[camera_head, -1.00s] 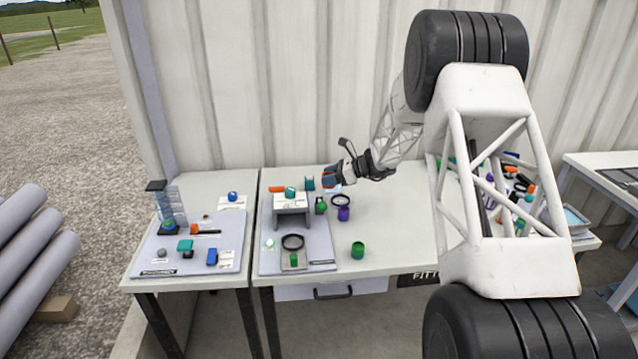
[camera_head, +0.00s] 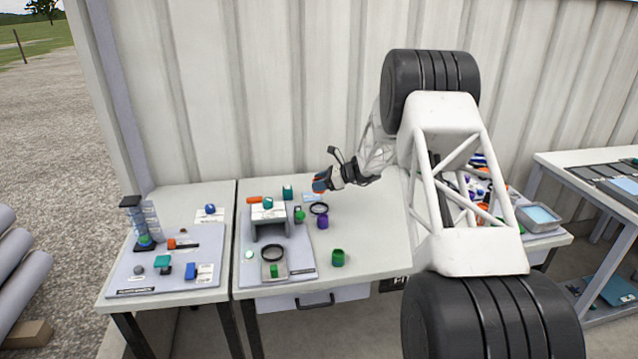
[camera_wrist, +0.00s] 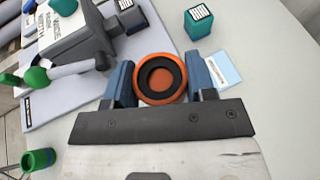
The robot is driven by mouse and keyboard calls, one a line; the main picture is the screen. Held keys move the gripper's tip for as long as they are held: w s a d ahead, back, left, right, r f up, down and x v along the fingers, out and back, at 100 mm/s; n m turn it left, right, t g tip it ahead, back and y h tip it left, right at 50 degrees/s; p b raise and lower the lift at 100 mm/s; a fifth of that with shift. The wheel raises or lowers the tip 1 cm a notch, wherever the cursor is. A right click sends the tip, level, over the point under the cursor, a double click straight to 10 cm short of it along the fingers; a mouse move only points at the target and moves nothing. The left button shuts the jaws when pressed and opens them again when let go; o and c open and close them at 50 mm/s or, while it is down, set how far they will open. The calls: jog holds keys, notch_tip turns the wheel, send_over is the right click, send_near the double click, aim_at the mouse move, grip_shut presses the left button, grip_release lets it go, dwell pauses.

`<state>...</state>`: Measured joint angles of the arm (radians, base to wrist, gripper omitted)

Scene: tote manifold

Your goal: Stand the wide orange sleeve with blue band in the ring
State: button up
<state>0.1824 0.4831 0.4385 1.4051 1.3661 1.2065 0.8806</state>
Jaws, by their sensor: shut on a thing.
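The orange sleeve (camera_wrist: 156,82) is between the two blue fingers of my gripper (camera_wrist: 160,82) in the wrist view. I see it end-on as an orange ring with a dark ring inside; its blue band cannot be made out. In the head view my gripper (camera_head: 322,184) is shut on the sleeve (camera_head: 318,186) over the back part of the middle table. One dark ring (camera_head: 319,203) is just in front of my gripper. Another, larger dark ring (camera_head: 272,244) is at the front of the grey board. I cannot tell which ring the task means.
A grey raised stand (camera_head: 270,231) is on the grey board, left of my gripper. A purple piece (camera_head: 323,222) and a green cup (camera_head: 338,257) stand nearby. A teal block (camera_wrist: 202,23) and a light blue card (camera_wrist: 222,70) lie close to the fingers. The table's front right is clear.

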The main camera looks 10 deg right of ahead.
jog(key=shift+f, duration=0.25)
jog(key=shift+f, duration=3.65)
jog(key=shift+f, duration=0.1)
jog(key=o, duration=1.1)
jog(key=shift+c, duration=0.2)
jog(key=shift+v, duration=3.9)
